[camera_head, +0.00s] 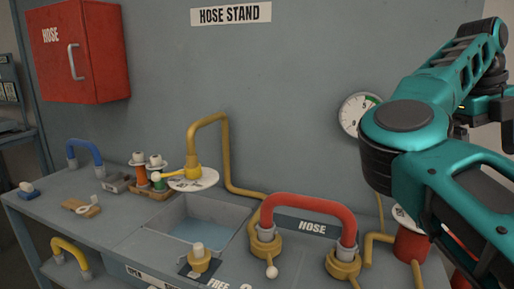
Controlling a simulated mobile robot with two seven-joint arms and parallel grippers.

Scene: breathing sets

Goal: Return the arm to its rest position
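My teal and black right arm (412,118) is raised and bent at the right of the head view, in front of the wall and the right end of the bench. Its links run off the right edge, and no fingertips can be made out. My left arm and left gripper do not show. The red hose (308,203) arches between two brass fittings on the bench, apart from the arm in the picture.
A red hose cabinet (80,50) and a gauge (355,110), partly behind my arm, are on the wall.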

